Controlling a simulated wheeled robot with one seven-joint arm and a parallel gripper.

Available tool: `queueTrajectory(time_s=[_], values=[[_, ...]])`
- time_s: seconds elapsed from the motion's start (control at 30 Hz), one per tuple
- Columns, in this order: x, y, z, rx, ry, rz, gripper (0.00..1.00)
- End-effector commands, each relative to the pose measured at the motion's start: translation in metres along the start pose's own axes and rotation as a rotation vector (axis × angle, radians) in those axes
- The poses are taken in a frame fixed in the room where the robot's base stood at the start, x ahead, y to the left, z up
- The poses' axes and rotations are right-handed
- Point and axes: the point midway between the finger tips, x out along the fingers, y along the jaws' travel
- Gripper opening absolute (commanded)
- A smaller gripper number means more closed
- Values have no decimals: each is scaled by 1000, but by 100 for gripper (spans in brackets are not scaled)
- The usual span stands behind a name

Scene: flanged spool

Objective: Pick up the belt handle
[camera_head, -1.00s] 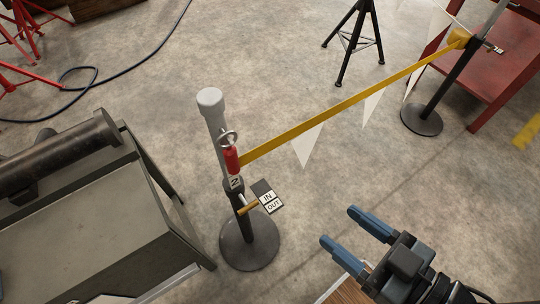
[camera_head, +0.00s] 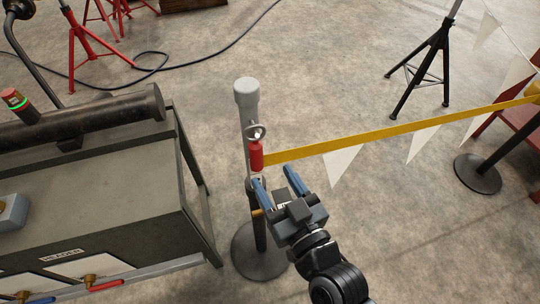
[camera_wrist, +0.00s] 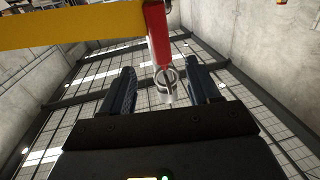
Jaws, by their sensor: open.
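The belt handle (camera_head: 257,156) is a red grip with a metal ring (camera_head: 256,132) above it, at the left end of the yellow belt (camera_head: 380,134). It sits at the grey-topped post (camera_head: 247,98). My gripper (camera_head: 274,176) is open and empty, just below and right of the handle, with its blue fingers pointing up toward it. In the wrist view the red handle (camera_wrist: 157,34) and its ring (camera_wrist: 166,77) show ahead of and between the two dark fingers. I see no contact. The gripper hides part of the post's lower half.
A workbench (camera_head: 100,190) with a dark cylinder (camera_head: 90,118) stands close to the left. White pennants (camera_head: 344,166) hang along the belt. A second post (camera_head: 479,172) and a black stand (camera_head: 424,68) are at the right. The floor between is clear.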

Motion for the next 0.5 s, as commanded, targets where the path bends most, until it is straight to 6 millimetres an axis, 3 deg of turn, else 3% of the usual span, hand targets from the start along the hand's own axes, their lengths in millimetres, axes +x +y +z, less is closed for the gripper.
queueTrajectory(time_s=[0.5], values=[[58, -2, -4, 0, 1, 1, 61]])
